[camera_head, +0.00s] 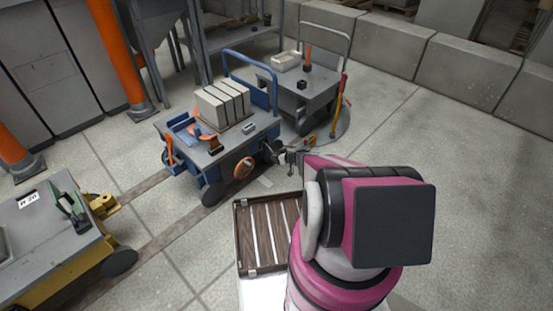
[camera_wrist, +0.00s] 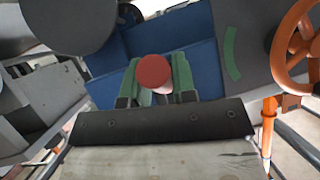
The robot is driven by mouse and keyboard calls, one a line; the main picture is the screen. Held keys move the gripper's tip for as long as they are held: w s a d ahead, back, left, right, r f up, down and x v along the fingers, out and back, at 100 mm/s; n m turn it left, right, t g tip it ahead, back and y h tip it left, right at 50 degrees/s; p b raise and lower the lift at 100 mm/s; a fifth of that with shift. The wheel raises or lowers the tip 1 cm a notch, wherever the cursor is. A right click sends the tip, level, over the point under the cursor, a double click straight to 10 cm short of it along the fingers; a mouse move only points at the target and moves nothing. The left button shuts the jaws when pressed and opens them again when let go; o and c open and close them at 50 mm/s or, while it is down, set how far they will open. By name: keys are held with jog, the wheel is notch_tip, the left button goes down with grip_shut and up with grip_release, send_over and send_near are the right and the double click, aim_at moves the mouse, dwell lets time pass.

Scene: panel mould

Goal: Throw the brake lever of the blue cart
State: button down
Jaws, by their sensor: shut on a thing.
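The blue cart (camera_head: 218,160) stands in the middle of the head view, with a grey top and an orange handwheel (camera_head: 243,168) on its side. My gripper (camera_head: 284,156) is at the cart's right end, small and partly dark in that view. In the wrist view my gripper (camera_wrist: 155,82) has its two green-padded fingers shut on a round red knob (camera_wrist: 153,70), seen end-on. The knob appears to be the end of the brake lever; its shaft is hidden. Behind it are the cart's blue side (camera_wrist: 200,50) and a green arc mark (camera_wrist: 231,52) on a grey panel.
The orange handwheel is close on the right in the wrist view (camera_wrist: 293,50). Pale blocks (camera_head: 223,103) lie on the cart. A grey cart (camera_head: 310,92) stands behind, a yellow cart (camera_head: 70,270) at left. A slatted wooden tray (camera_head: 240,240) is nearer me. Floor at right is clear.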

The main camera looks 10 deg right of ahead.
jog(key=c, duration=0.9)
grip_release()
jog(key=v, duration=1)
jog(key=shift+s+d, duration=0.25)
jog(key=shift+d, duration=0.05)
jog(key=shift+r, duration=0.1)
